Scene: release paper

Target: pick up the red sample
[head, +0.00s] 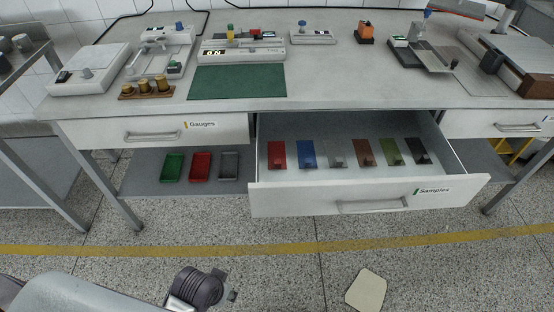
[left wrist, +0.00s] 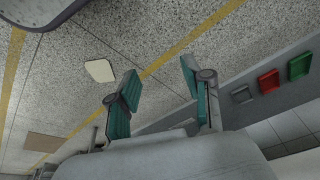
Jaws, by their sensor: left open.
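The red sample (head: 276,154) is a flat red plate with a small dark tab. It lies in the open Samples drawer (head: 360,193), leftmost in a row of blue, grey, brown, green and black samples. My left gripper (left wrist: 158,88) shows in the left wrist view with its two teal-padded fingers wide apart and nothing between them. It is over the floor, well away from the red sample. The sample is not seen in the left wrist view. My right gripper is not in view.
The Gauges drawer (head: 155,132) is shut. Green (head: 173,167), red (head: 200,166) and grey (head: 228,165) trays sit on the lower shelf. The bench top carries instruments and a green mat (head: 237,82). A pale flat piece (head: 366,291) lies on otherwise clear floor before the drawer.

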